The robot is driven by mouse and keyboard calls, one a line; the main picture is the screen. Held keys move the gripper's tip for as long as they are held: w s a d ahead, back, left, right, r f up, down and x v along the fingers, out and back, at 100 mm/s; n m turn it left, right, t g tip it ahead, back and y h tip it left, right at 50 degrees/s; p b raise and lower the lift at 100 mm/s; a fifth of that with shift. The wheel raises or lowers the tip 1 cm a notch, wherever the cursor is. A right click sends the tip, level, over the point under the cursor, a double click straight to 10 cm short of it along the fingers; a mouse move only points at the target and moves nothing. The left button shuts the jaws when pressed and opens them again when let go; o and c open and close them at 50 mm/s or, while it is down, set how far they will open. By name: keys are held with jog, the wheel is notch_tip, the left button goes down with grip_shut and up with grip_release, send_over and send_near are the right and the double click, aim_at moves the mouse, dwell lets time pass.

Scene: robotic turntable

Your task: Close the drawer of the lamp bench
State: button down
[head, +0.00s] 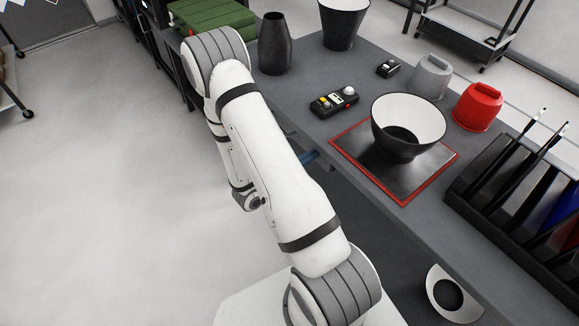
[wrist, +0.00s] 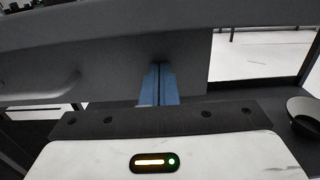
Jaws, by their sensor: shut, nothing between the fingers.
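The lamp bench (head: 375,75) is a long grey bench running diagonally across the right half of the head view. My arm hides much of its near front edge. In the wrist view a grey front panel (wrist: 110,68), which looks like the drawer front, lies under the bench top edge (wrist: 200,25). How far the drawer stands out cannot be told. My gripper (wrist: 158,72) has its blue fingers pressed together and empty, with the tips at or very near this panel. The blue fingers also show at the bench's front edge in the head view (head: 308,159).
On the bench are a black bowl-shaped shade (head: 408,125) on a red-edged mat (head: 348,147), a black control box (head: 334,102), a red base (head: 478,107), a grey base (head: 430,76) and a dark vase shape (head: 275,45). The floor (head: 110,180) at left is clear.

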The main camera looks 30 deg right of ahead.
jog(key=shift+d+r, duration=0.15)
jog(key=s+a+b, duration=0.1)
jog(key=s+a, duration=0.1)
jog(key=a, duration=1.2)
jog(key=shift+s, duration=0.2)
jog(key=s+d+r+m+g+y+p, duration=0.2)
jog(key=s+r+m+g+y, duration=0.6)
jog(key=r+m, duration=0.4)
jog(key=a+r+m+t+y+p, duration=0.1)
jog(key=a+r+m+t+y, duration=0.1)
jog(key=r+m+t+y, duration=0.1)
jog(key=s+a+r+m+t+y+p, duration=0.1)
jog(key=a+r+m+t+y, duration=0.2)
jog(key=r+y, duration=0.3)
jog(key=shift+a+r+m+t+y, duration=0.35)
jog(key=shift+r+m+t, duration=0.45)
jog(key=shift+r, duration=1.1)
